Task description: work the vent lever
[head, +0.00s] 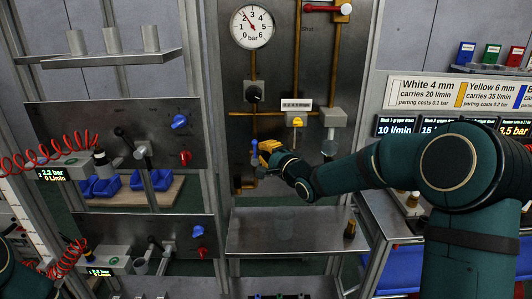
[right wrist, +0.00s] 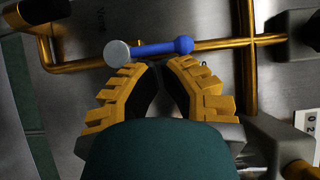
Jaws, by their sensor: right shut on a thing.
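The vent lever (head: 254,151) is a small blue handle on a brass pipe, low on the grey panel below the pressure gauge. In the right wrist view the blue lever (right wrist: 158,48) lies across the picture, with a round grey end at its left and a blue knob at its right. My right gripper (head: 262,152) has yellow fingers and is shut on the lever. In the right wrist view its fingertips (right wrist: 162,64) meet the lever's near side. My left gripper is not in view; only part of my left arm shows at the lower left edge.
The pressure gauge (head: 252,27) reads low, near 1 bar. A black knob (head: 254,94) and a yellow knob (head: 297,122) sit on the same pipework. Side panels with red and blue knobs stand left.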

